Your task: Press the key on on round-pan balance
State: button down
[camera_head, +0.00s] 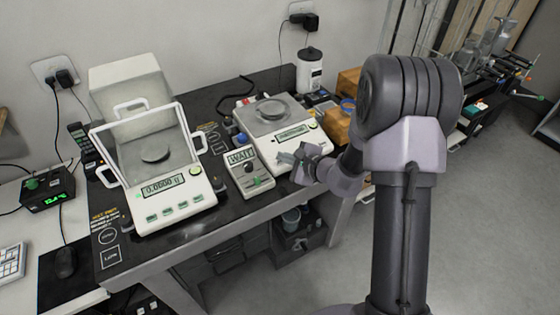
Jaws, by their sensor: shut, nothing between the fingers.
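The white round-pan balance (262,127) stands at the back right of the dark table, with a grey round pan (271,114) on top. A small display (290,133) shows on its front face, too small to read. My gripper (287,159) is shut and empty at the front edge of this balance, just right of a small grey WAIT unit (249,174). The gripper hides part of the balance's front, and I cannot make out the on key or tell whether the fingers touch the panel.
A second balance (181,221) with a glass draft shield and lit display stands to the left. A white canister (310,72) stands behind the round-pan balance. Orange boxes (337,127) sit right of it, close to my arm.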

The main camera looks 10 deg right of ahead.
jog(key=shift+r, duration=0.1)
jog(key=r+p, duration=0.1)
jog(key=r, duration=0.1)
jog(key=s+r+p, duration=0.1)
jog(key=r, duration=0.1)
jog(key=shift+s+d+r+p, duration=0.2)
jog(key=shift+r+p, duration=0.1)
dwell(0.6)
